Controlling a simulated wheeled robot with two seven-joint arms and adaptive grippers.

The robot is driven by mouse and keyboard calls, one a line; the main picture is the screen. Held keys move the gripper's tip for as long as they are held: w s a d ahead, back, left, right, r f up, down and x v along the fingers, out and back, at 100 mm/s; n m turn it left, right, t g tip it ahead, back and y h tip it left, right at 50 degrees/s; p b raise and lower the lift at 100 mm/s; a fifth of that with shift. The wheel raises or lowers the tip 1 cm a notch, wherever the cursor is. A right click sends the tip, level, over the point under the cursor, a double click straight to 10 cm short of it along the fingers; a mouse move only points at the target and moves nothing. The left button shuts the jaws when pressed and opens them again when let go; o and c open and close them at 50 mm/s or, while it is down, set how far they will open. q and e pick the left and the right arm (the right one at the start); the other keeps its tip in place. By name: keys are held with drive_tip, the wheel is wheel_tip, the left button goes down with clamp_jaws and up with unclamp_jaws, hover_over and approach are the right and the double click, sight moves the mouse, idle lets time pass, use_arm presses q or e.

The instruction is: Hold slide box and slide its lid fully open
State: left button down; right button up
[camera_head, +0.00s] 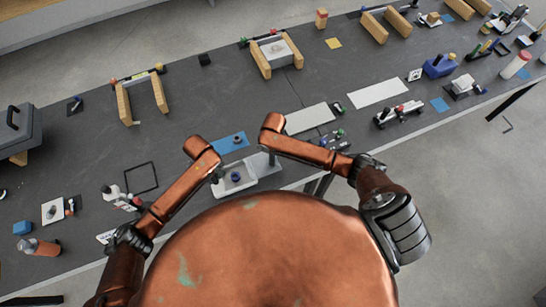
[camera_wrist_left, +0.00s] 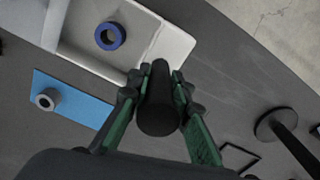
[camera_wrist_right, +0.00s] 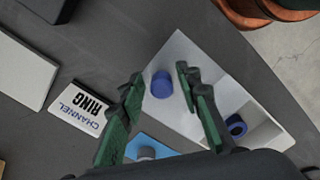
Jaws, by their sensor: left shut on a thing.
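The slide box (camera_head: 222,190) is a pale open-topped tray near the table's front edge, with a blue ring (camera_head: 236,177) inside. The left wrist view shows its rim (camera_wrist_left: 178,45) and the ring (camera_wrist_left: 110,36). My left gripper (camera_wrist_left: 158,82) is shut on a dark cylindrical handle (camera_wrist_left: 158,115) at the box's edge. In the right wrist view, the pale lid (camera_wrist_right: 180,55) carries a blue knob (camera_wrist_right: 162,84) and covers part of the box, leaving the ring's end (camera_wrist_right: 236,126) uncovered. My right gripper (camera_wrist_right: 158,74) is open, its fingers on either side of the knob; contact cannot be told.
A blue mat (camera_wrist_left: 75,100) with a grey ring (camera_wrist_left: 46,98) lies behind the box. A white panel (camera_head: 310,118) and small parts (camera_head: 333,141) lie to the right.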

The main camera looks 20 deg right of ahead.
drive_tip(key=shift+r, duration=0.1)
wheel_tip(320, 180, up, 12)
drive_tip(key=shift+w+f, duration=0.1)
idle(0.6)
use_arm(q)
drive_tip(key=c, duration=1.7)
unclamp_jaws()
